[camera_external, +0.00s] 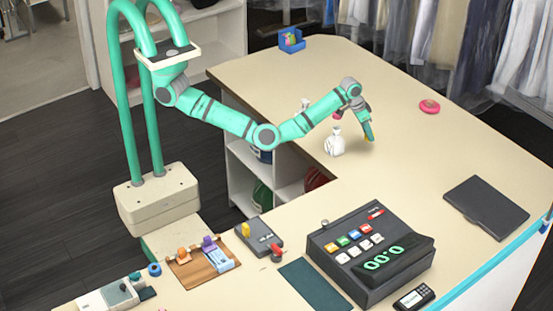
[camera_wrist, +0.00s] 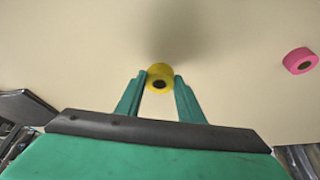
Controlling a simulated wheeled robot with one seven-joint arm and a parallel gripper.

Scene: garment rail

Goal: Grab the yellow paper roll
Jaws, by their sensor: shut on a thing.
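The yellow paper roll (camera_wrist: 160,71) is between my gripper's two green fingertips in the wrist view, with its dark core hole facing the camera. My gripper (camera_wrist: 160,80) is shut on it, one finger touching each side. I cannot tell whether the roll touches the counter.
A pink roll (camera_external: 429,106) lies to the right on the counter (camera_external: 440,160). A white pouch (camera_external: 334,141) stands close to the left of my gripper. A cash register (camera_external: 365,255) and a dark flat pad (camera_external: 486,207) are nearer the front. Garments hang behind.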

